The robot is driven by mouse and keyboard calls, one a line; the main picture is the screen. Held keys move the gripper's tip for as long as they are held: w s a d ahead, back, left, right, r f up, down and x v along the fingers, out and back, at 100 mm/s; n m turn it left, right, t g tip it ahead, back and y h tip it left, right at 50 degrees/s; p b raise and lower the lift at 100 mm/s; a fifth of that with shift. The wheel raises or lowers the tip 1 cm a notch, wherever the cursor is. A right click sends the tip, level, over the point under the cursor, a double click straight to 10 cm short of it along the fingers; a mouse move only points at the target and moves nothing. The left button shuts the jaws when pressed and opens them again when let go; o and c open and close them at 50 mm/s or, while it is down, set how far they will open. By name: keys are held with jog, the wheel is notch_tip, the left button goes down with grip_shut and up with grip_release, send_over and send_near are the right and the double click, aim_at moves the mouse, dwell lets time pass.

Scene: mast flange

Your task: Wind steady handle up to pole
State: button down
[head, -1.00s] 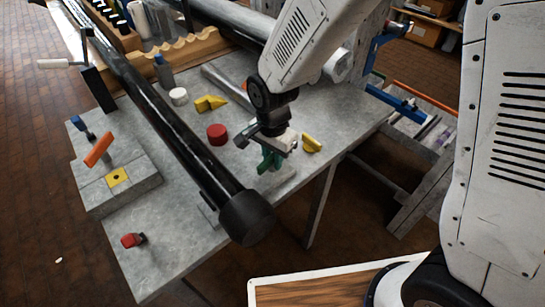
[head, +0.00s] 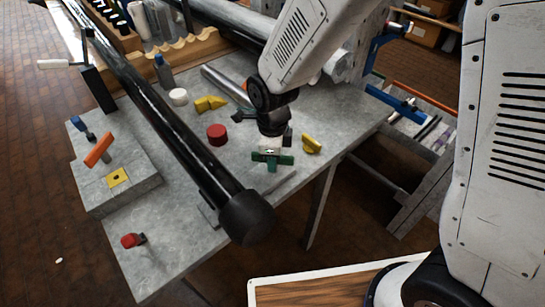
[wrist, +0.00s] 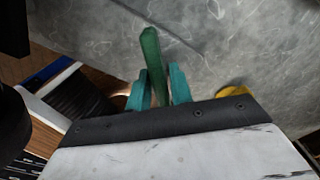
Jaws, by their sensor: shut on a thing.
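My gripper (head: 271,157) points down at the front right part of the grey table, beside the near end of the black pole (head: 160,108). Its teal fingers (wrist: 158,90) are shut on a green bar (wrist: 150,48), which I take to be the handle. In the wrist view the bar runs between the fingers and sticks out past them. In the head view green shows crosswise just above the tabletop. The pole slopes across the table to a thick round black end (head: 247,217). Whether anything under the bar touches the pole is hidden.
A red cylinder (head: 217,134), yellow pieces (head: 210,103) and (head: 311,144), and a white disc (head: 179,97) stand near my gripper. A grey block with an orange handle (head: 98,150) and a red-topped piece (head: 129,240) lie left of the pole. The left front tabletop is mostly clear.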

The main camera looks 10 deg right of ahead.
jog(key=shift+m, duration=0.5)
jog(key=c, duration=1.4)
grip_release()
jog(key=shift+o, duration=0.2)
jog(key=shift+r, duration=0.1)
jog(key=shift+r, duration=2.45)
jog(key=s+d+r+n+t, duration=0.1)
jog(key=s+d+r+n, duration=0.4)
jog(key=d+r+n, duration=0.25)
jog(key=s+d+r+n, duration=0.6)
jog(key=d+r, duration=0.2)
jog(key=d, duration=0.1)
jog(key=s+d+r+n, duration=0.2)
jog(key=s+d+n, duration=0.2)
jog(key=s+n, duration=0.4)
jog(key=shift+s+d+r, duration=0.15)
jog(key=shift+s+r, duration=0.05)
jog(key=shift+s, duration=0.05)
